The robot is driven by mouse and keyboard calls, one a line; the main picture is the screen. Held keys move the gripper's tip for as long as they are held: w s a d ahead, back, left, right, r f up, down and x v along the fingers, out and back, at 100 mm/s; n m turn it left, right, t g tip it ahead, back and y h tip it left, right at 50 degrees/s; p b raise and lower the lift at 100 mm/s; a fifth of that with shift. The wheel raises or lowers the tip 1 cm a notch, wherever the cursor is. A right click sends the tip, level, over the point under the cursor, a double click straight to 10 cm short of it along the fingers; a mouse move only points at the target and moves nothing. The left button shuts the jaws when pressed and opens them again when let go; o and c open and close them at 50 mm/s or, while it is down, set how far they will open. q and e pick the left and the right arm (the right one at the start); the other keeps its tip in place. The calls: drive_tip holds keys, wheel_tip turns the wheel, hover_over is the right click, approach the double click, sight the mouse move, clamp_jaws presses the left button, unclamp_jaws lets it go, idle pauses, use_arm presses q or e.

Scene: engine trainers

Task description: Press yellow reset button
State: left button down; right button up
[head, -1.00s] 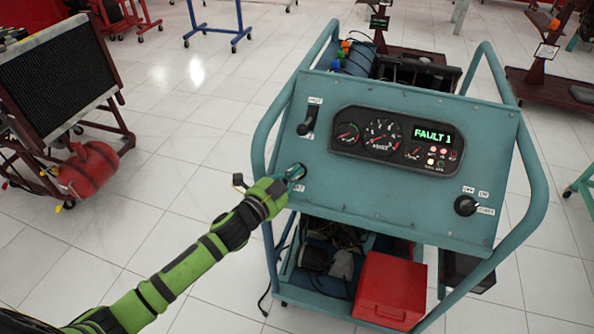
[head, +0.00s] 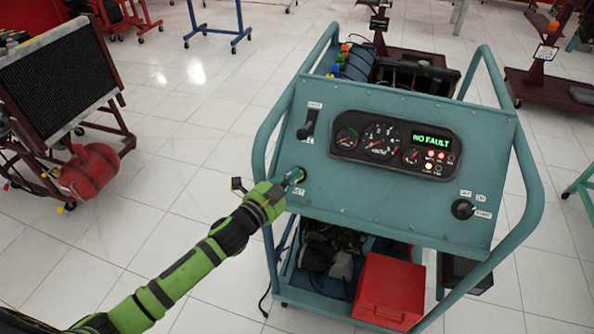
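The teal engine trainer's sloped panel (head: 390,208) faces me. My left gripper (head: 296,176) is at the panel's lower left, its fingertips at the spot above a partly covered label ending in "SET". The yellow reset button is hidden behind the fingers; I cannot see whether they touch it. The fingers look close together, but I cannot tell if they are shut. The green display (head: 437,141) reads "NO FAULT". My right gripper is not in view.
A black lever (head: 307,127) stands above my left gripper and a black rotary switch (head: 463,208) is at the panel's right. Teal tube rails (head: 268,140) flank the panel. A red box (head: 388,290) sits on the lower shelf. A radiator stand with a red tank (head: 90,172) is at left.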

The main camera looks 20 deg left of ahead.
use_arm(q)
drive_tip(key=shift+s+r+p, duration=0.25)
drive_tip(key=shift+r+p, duration=0.25)
drive_tip(key=shift+p, duration=0.05)
drive_tip(key=s+r+p, duration=0.2)
drive_tip(key=s+p, duration=0.1)
drive_tip(key=shift+r, duration=0.4)
drive_tip(key=shift+f, duration=0.1)
idle(0.4)
